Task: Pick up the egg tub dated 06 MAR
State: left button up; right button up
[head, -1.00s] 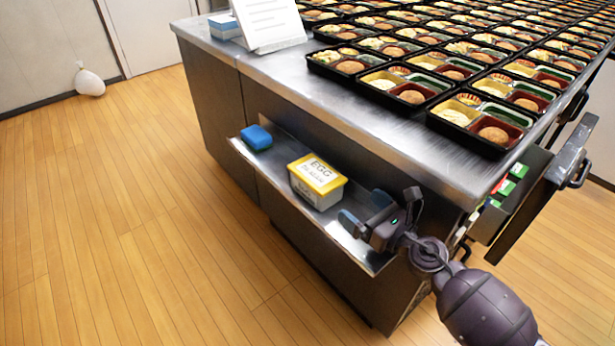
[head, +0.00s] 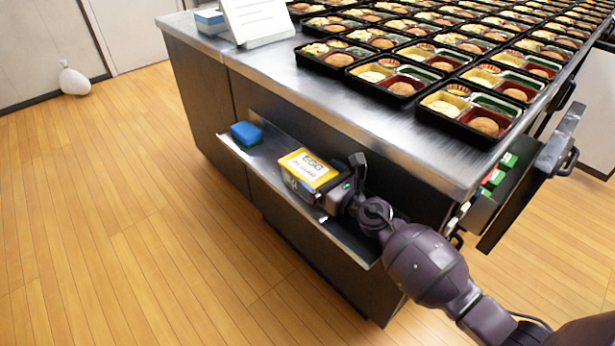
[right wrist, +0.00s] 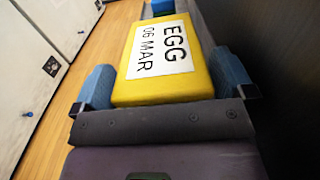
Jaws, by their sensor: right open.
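The egg tub (head: 308,167) has a yellow lid and sits on the low metal shelf on the side of the counter. In the right wrist view its lid (right wrist: 160,58) carries a white label reading EGG 06 MAR. My right gripper (head: 318,186) is at the tub's near right end. In the right wrist view its two blue fingers (right wrist: 165,85) are open, one on each side of the tub; I cannot tell whether they touch it. My left gripper is not in view.
A blue sponge-like block (head: 246,133) lies at the far left end of the shelf (head: 262,170). Rows of filled bento trays (head: 467,112) cover the counter above. An open drawer (head: 490,205) with green and red items stands out at right.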

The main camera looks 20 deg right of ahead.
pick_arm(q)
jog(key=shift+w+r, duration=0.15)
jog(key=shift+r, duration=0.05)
pick_arm(e)
jog(key=shift+w+a, duration=0.2)
jog(key=shift+w, duration=0.3)
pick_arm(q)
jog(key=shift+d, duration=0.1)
pick_arm(e)
jog(key=c, duration=0.8)
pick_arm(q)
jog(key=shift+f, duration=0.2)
pick_arm(e)
jog(key=shift+r, duration=0.1)
